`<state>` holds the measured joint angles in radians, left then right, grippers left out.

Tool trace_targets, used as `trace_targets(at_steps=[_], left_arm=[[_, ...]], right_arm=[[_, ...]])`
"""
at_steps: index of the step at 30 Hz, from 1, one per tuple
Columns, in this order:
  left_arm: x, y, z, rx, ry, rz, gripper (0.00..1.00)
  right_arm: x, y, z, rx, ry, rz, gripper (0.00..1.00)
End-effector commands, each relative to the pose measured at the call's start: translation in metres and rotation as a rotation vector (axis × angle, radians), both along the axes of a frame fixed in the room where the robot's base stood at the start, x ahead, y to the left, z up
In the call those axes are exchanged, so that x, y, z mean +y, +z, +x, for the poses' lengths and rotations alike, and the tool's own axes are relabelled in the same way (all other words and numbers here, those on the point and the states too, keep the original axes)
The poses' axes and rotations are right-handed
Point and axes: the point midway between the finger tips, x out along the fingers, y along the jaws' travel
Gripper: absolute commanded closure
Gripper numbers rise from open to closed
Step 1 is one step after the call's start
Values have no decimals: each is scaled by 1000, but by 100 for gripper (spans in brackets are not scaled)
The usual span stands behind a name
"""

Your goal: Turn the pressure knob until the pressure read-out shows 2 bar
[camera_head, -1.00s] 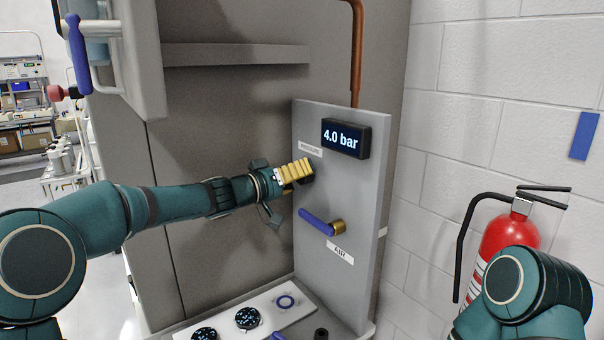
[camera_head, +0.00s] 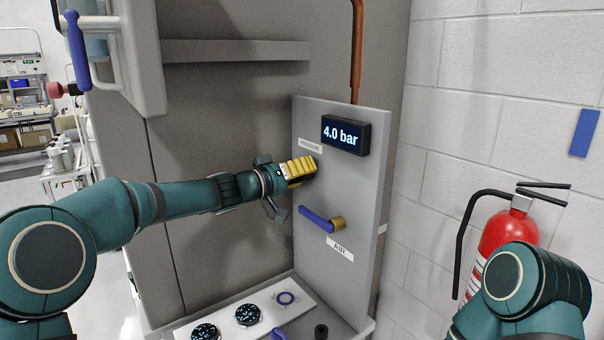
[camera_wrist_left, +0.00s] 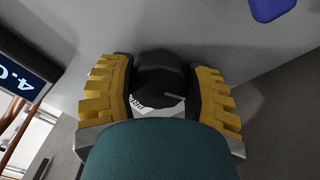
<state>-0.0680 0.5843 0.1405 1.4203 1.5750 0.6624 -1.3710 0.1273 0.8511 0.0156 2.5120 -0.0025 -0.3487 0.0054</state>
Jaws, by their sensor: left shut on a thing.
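The pressure read-out (camera_head: 346,136) on the upright grey panel shows 4.0 bar. Part of it also shows at the left edge of the left wrist view (camera_wrist_left: 22,82). My left gripper (camera_head: 304,170) is at the panel, below the pressure label (camera_head: 311,144). In the left wrist view its yellow-padded fingers (camera_wrist_left: 164,92) are shut around the black pressure knob (camera_wrist_left: 160,78), one on each side. A light line marks the knob's face. In the head view the gripper mostly hides the knob. My right gripper is not in view.
A blue-handled lever (camera_head: 318,219) on a brass stem, labelled AUX (camera_head: 340,249), sticks out just below my left gripper. A shelf (camera_head: 235,53) is above the arm. A red fire extinguisher (camera_head: 500,240) stands at the right by the wall.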

Motion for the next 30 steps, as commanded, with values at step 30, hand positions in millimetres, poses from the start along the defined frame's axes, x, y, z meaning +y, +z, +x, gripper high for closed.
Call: trace_targets(at_steps=[30], left_arm=[[0, 3, -1, 688, 2, -498, 83]], right_arm=[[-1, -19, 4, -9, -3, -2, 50]])
